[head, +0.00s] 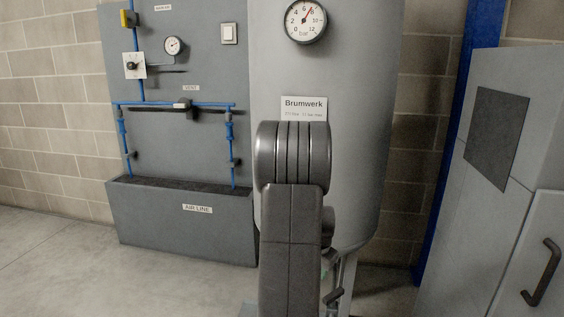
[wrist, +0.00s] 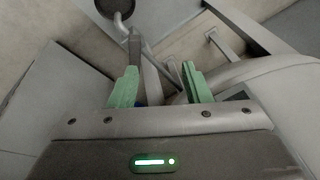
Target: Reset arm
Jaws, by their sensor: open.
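My gripper (wrist: 160,88) shows in the wrist view with its two green fingers apart and nothing held between them. Beyond the fingers in the wrist view are grey struts and a dark round part, blurred. In the head view my dark grey arm stands upright in the middle, in front of the tank (head: 360,110).
A grey panel (head: 190,70) with blue pipes, a lever (head: 188,105) and a small gauge (head: 173,45) stands left above the air line box (head: 150,215). The tank gauge (head: 306,20) is at the top. A grey cabinet (head: 500,150) stands right. Floor is clear at left.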

